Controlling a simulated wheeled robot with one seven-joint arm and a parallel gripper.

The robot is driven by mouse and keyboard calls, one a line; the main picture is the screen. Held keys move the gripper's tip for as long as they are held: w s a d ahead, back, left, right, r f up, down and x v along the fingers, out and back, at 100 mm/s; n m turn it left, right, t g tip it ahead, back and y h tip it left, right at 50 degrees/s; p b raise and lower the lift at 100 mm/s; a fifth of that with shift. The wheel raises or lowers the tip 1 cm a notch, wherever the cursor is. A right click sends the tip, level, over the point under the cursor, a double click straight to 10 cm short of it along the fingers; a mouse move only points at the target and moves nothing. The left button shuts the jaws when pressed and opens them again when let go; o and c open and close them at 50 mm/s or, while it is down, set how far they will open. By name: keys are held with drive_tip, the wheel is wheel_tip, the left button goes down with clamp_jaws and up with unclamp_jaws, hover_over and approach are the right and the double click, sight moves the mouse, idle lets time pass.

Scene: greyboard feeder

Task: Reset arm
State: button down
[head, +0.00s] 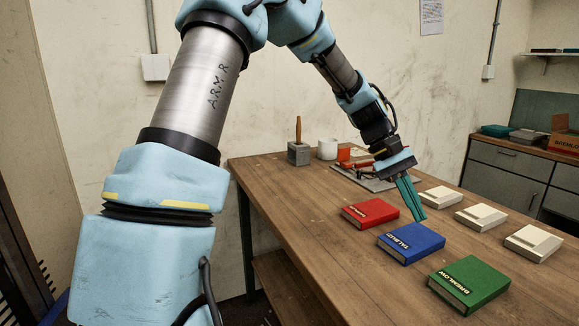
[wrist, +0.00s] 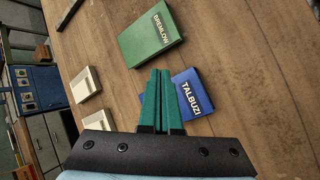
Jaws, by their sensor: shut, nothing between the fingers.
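My arm, light blue and grey, reaches over the wooden table (head: 300,200) from the left. My gripper (head: 421,218) has two teal fingers, shut and empty, pointing down just above or beside the blue box (head: 411,245) marked TALBUZI. I cannot tell the exact gap. In the wrist view the closed fingers (wrist: 160,72) overlap the left side of the blue box (wrist: 192,97). The green box (head: 470,286) marked BREMLOW lies nearest the front and also shows in the wrist view (wrist: 150,46). The red box (head: 370,213) lies behind the blue one.
Three white blocks (head: 533,243) stand in a row right of the coloured boxes. A grey cabinet (head: 500,170) stands at right. The table's left part is clear.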

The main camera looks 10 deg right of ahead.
drive_tip(key=w+a+f+t, duration=0.1)
drive_tip(key=a, duration=0.5)
drive_tip(key=w+a+f+n+t+y, duration=0.1)
drive_tip(key=w+a+t, duration=0.1)
drive_tip(key=a, duration=0.4)
drive_tip(key=w+a+f+t+y, duration=0.1)
drive_tip(key=w+a+f, duration=0.1)
drive_tip(key=a, duration=0.5)
drive_tip(key=shift+f, duration=0.1)
drive_tip(key=s+a+f+n+t+y, duration=0.1)
drive_tip(key=s+a+t+y, duration=0.1)
drive_tip(key=a, duration=1.7)
drive_tip(key=shift+s+a+f+t, duration=0.25)
drive_tip(key=shift+s+t, duration=0.45)
drive_tip(key=shift+s, duration=0.35)
